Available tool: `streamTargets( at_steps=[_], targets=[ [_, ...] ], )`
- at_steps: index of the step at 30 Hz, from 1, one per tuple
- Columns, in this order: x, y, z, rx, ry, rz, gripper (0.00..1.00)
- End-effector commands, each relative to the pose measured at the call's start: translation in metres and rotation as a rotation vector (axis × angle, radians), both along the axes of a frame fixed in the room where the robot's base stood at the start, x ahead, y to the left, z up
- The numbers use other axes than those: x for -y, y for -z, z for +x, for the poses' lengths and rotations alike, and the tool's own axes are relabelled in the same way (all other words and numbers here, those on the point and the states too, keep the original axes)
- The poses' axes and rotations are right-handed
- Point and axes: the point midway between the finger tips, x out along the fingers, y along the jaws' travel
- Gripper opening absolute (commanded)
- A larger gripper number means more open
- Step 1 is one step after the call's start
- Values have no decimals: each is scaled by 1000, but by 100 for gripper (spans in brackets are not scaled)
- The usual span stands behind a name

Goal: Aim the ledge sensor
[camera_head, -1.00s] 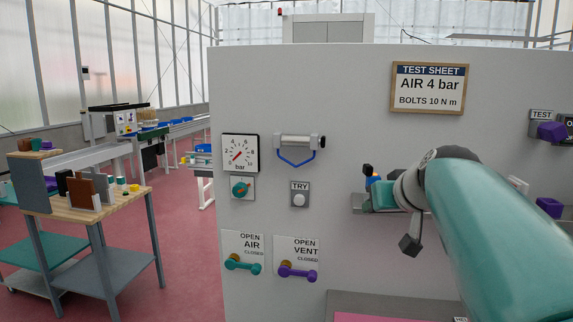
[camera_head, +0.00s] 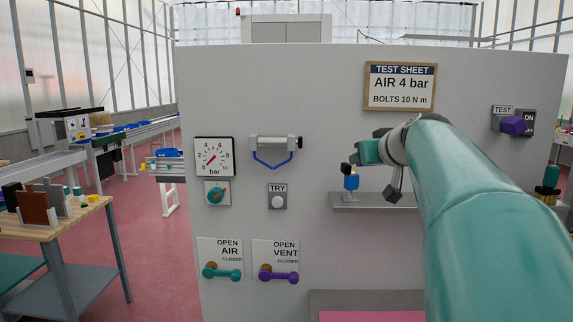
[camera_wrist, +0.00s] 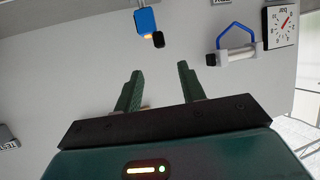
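The ledge sensor (camera_head: 350,182) is a small blue block with a dark part on top, on a pale stem. It stands upright on the grey ledge (camera_head: 372,201) fixed to the white panel. It also shows upside down in the wrist view as a blue body (camera_wrist: 146,20) with an orange spot and a black knob. My gripper (camera_head: 362,152) is just above and right of the sensor in the head view. In the wrist view my gripper's two green fingers (camera_wrist: 158,90) are apart with nothing between them, and the sensor is beyond their tips, not touching.
A pressure gauge (camera_head: 214,157), a cylinder with a blue handle (camera_head: 274,149), a TRY button (camera_head: 277,200) and two valve levers (camera_head: 222,273) are on the panel's left. A purple TEST knob (camera_head: 513,125) is at right. A workbench (camera_head: 85,215) stands at far left.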

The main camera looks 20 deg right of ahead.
Motion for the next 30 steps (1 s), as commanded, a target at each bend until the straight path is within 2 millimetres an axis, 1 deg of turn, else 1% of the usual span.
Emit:
streamTargets(
  at_steps=[12, 18, 22, 30],
  targets=[
    [14, 32, 74, -1, -3, 4, 40],
    [18, 44, 103, -2, -4, 2, 40],
    [19, 47, 113, 0, -3, 1, 40],
    [20, 47, 115, 0, -2, 1, 40]
  ],
)
